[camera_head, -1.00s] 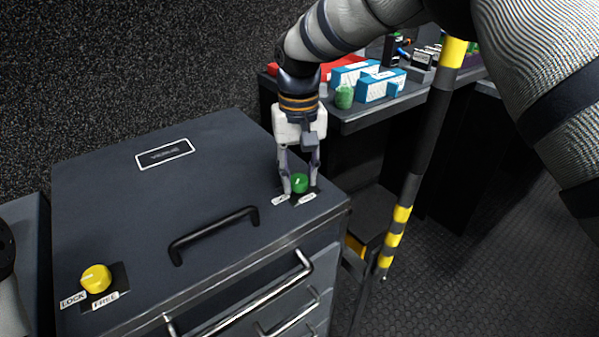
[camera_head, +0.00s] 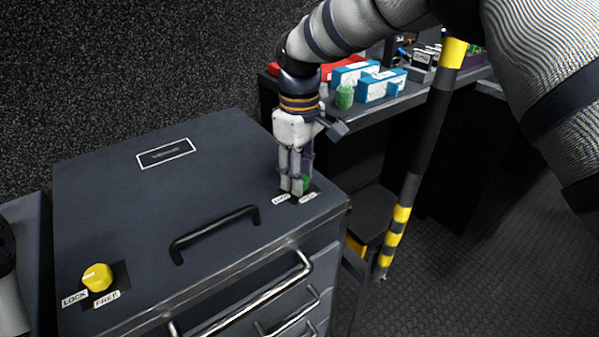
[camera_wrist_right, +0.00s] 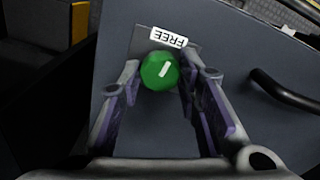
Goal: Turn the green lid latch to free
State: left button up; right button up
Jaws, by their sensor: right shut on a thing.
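The green lid latch (camera_head: 307,182) is a round knob on a dark plate at the right front corner of the cabinet lid (camera_head: 120,210). My right gripper (camera_head: 296,188) points down and is shut on it, hiding most of it in the head view. In the right wrist view the green latch (camera_wrist_right: 157,74) sits between the two fingers of my gripper (camera_wrist_right: 160,82). Its white mark points up and slightly right, towards the FREE label (camera_wrist_right: 168,37). The LOCK label (camera_head: 281,198) shows in the head view. My left gripper is not in view.
A yellow knob (camera_head: 97,277) with LOCK and FREE labels sits at the lid's left front. A black handle (camera_head: 214,232) lies between the knobs. Drawers with metal handles are below. A striped pole (camera_head: 412,170) and a desk (camera_head: 375,115) with boxes stand at right.

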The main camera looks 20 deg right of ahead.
jog(key=shift+n, duration=0.3)
jog(key=o, duration=1.1)
jog(key=shift+o, duration=0.2)
notch_tip(320, 180, up, 12)
jog(key=shift+f, duration=0.1)
